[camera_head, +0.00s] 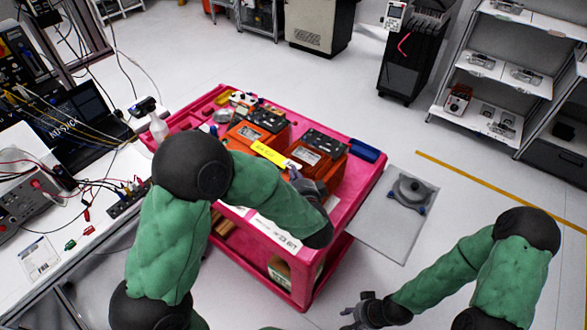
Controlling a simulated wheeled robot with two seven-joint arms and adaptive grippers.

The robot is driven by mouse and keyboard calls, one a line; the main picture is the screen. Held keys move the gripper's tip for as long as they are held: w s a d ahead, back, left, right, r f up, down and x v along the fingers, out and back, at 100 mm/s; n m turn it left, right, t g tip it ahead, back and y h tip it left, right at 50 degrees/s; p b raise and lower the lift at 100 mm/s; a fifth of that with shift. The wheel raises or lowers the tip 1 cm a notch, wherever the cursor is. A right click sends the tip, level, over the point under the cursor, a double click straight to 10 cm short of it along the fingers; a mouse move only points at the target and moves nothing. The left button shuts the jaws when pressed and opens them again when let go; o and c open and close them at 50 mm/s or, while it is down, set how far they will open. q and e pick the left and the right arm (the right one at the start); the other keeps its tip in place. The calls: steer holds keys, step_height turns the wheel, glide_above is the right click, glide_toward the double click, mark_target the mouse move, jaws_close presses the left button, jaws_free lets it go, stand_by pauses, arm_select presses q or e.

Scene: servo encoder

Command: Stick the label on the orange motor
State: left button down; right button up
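Two orange motors with dark tops sit side by side on the pink cart (372,185): the left motor (246,132) and the right motor (327,170). A yellow label (269,153) with dark print lies across the front of the motors; I cannot tell whether it touches either one. My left gripper (294,172) is at the label's right end, in front of the right motor. Its fingertips are too small to show whether they grip the label. My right gripper (350,311) is low at the bottom centre, away from the cart, with fingers apart and empty.
A white bench (100,215) with a laptop (75,125), cables and a power supply (25,195) stands at the left. A grey plate with a round fixture (410,190) is right of the cart. Shelves (500,75) stand at the back right. Floor between is clear.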

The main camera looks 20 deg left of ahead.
arm_select(q)
steer(key=shift+w+d+f+b, duration=0.1)
steer(key=shift+w+f+b, duration=0.05)
steer(key=shift+f+b, duration=0.35)
steer(key=shift+w+d+f+b, duration=0.1)
steer(key=shift+f+b, duration=0.35)
steer(key=f+b, duration=0.2)
steer(key=w+f+b, duration=0.1)
steer(key=b, duration=0.1)
steer(key=shift+d+f+b, duration=0.2)
steer(key=shift+f+b, duration=0.1)
steer(key=shift+f, duration=0.05)
steer(key=shift+w+f, duration=0.2)
steer(key=shift+f, duration=0.2)
steer(key=shift+w+d+f, duration=0.1)
steer(key=shift+w+f, duration=0.05)
steer(key=shift+f, duration=0.4)
steer(key=shift+w+d+f, duration=0.1)
steer(key=shift+w+f, duration=0.05)
steer(key=shift+f, duration=0.35)
steer(key=c, duration=1.4)
jaws_free()
steer(key=shift+o, duration=0.2)
steer(key=shift+f, duration=0.1)
